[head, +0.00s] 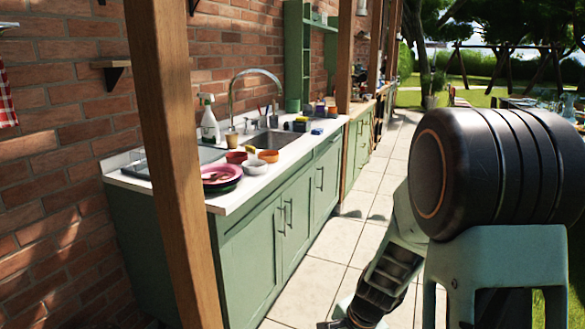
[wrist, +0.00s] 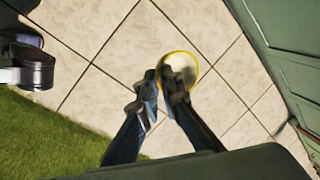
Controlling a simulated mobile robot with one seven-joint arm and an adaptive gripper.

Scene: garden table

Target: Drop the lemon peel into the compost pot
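In the wrist view my gripper (wrist: 160,78) points down over the paving with its two fingers close together. A round cup-shaped piece, pale inside with a thin yellow rim, is at the fingertips and looks like the lemon peel (wrist: 184,57). One finger lies across its inside and the other is beside its left edge, so its wall appears pinched between them. In the head view only a dark bit of my gripper shows at the bottom edge, and the peel is not visible there. I cannot pick out a compost pot in either view.
A white counter (head: 222,204) on green cabinets (head: 252,248) runs along the brick wall, holding stacked plates (head: 221,173), bowls, a spray bottle (head: 209,124) and a sink. A wooden post (head: 172,150) stands in front. The tiled path (head: 330,235) beside the cabinets is clear.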

